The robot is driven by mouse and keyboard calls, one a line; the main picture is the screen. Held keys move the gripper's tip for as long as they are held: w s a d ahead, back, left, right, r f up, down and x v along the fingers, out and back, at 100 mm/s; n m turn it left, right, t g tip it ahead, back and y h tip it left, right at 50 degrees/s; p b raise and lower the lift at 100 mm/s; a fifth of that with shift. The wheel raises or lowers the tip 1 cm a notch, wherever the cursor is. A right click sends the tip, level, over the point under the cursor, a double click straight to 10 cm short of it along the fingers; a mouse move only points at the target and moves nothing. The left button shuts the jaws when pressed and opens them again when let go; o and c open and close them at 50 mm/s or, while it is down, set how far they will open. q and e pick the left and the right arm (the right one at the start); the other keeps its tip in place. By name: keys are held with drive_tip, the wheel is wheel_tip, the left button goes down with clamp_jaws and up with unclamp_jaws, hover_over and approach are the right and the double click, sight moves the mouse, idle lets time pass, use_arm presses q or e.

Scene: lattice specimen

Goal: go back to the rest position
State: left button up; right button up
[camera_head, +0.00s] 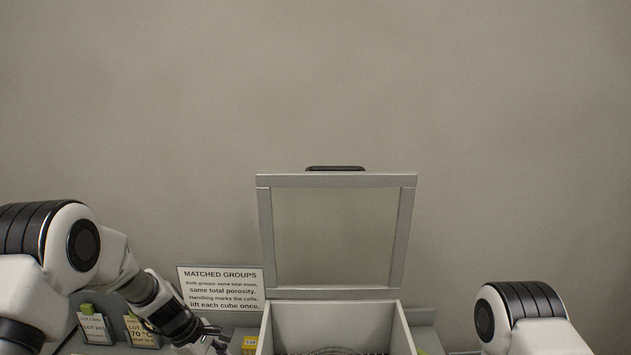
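My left arm comes in from the left and reaches down toward the bottom edge. My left gripper (217,338) is at its end, small and partly cut off, to the left of the open case. I cannot tell whether its fingers are open or shut, or whether they hold anything. My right arm shows only as a white and black joint at the lower right. My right gripper is out of view below the frame.
A grey case (283,323) stands at the bottom centre, its clear-paned lid (265,235) raised upright. A "MATCHED GROUPS" sign (221,289) stands behind my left gripper. Lot cards (95,328) are at lower left, and a yellow label (250,342) is beside the case.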

use_arm(q)
drive_tip(key=s+a+f+m+y, duration=0.1)
drive_tip(key=s+f+m, duration=0.1)
drive_tip(key=s+f, duration=0.3)
drive_tip(key=s+a+f+m+g+y, duration=0.1)
drive_tip(key=s+a+f+m, duration=0.1)
drive_tip(key=s+f, duration=0.2)
drive_tip(key=s+a+f+m+y, duration=0.2)
drive_tip(key=s+f, duration=0.3)
drive_tip(key=s, duration=0.2)
drive_tip(key=shift+s+a+f, duration=0.25)
drive_tip(key=shift+s+f, duration=0.05)
drive_tip(key=shift+s, duration=0.1)
drive_tip(key=s+f+m, duration=0.2)
drive_tip(key=s+m, duration=0.6)
drive_tip(key=s, duration=1)
wheel_tip(320, 180, down, 15)
drive_tip(key=b, duration=1.5)
drive_tip(key=shift+s+d+f+m+y, duration=0.2)
drive_tip(key=shift+d+m+y, duration=0.1)
drive_tip(key=shift+d+m, duration=0.1)
